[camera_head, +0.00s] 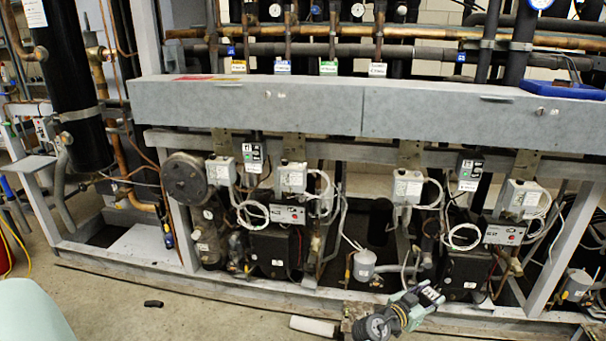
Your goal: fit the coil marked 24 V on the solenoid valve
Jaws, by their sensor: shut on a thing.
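My gripper (424,298) is low in the camera_head view, right of centre, in front of the lower rack frame. It is shut on a small dark thing with a pale face (431,292). This may be a coil, but it is too small to read any 24 V marking. The gripper hides part of the thing and of the frame behind it. I cannot make out the solenoid valve for certain among the pipes and fittings. I cannot tell how far the held thing is from the parts behind it.
A grey steel beam (270,105) crosses the rack above several control boxes and looped cables. A grey canister (364,266) stands behind and left of my gripper. The lower frame rail (215,287) runs along the front.

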